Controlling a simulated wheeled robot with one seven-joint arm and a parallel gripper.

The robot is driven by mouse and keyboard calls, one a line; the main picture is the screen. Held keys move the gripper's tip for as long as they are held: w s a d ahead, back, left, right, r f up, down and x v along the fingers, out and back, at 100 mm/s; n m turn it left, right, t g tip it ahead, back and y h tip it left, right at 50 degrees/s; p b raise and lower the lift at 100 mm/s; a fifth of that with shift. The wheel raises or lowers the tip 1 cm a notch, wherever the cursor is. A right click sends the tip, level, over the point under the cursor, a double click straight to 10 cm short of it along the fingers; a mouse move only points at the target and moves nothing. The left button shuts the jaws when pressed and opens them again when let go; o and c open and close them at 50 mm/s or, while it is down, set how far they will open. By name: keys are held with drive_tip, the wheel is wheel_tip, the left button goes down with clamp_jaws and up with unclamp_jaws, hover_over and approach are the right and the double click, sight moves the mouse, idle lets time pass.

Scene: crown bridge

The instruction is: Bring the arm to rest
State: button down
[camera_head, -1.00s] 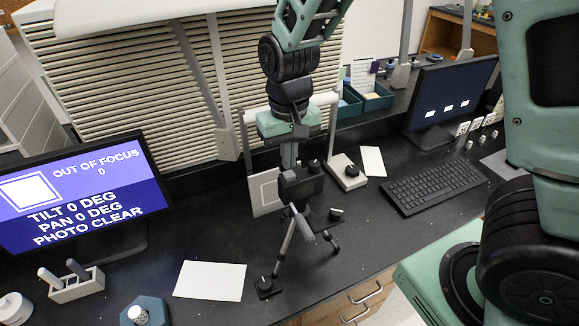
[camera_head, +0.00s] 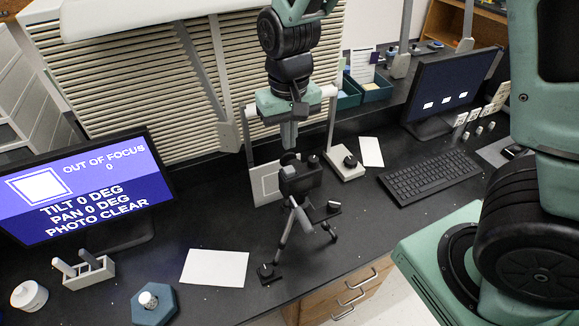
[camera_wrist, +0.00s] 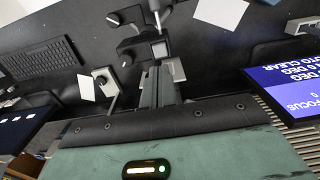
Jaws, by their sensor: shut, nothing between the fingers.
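My gripper (camera_head: 289,134) hangs pointing down above the black bench, with its fingers together and empty. Below it stands a small black camera (camera_head: 301,178) on a tripod (camera_head: 290,222); there is a gap between the fingertips and the camera top in the head view. In the wrist view my gripper's fingers (camera_wrist: 158,90) point toward the camera (camera_wrist: 143,47).
A monitor (camera_head: 85,190) at left reads "OUT OF FOCUS 0". A target card (camera_head: 266,184) in a frame stands behind the camera. A keyboard (camera_head: 430,177) and second monitor (camera_head: 452,92) are at right. White paper (camera_head: 214,268) and a blue hexagonal base (camera_head: 154,306) lie in front.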

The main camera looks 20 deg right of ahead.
idle(0.3)
drive_tip(key=s+a+f+n+b, duration=0.2)
drive_tip(key=s+a+n+b, duration=0.1)
drive_tip(key=s, duration=0.7)
drive_tip(key=s+a+f+n+b, duration=0.2)
drive_tip(key=s+a+n+b, duration=0.1)
drive_tip(key=s+b, duration=0.4)
drive_tip(key=s+n, duration=0.1)
drive_tip(key=s, duration=0.2)
drive_tip(key=shift+a+f+n+y, duration=0.15)
drive_tip(key=shift+f+n+y, duration=0.15)
drive_tip(key=shift+n, duration=0.1)
idle(0.4)
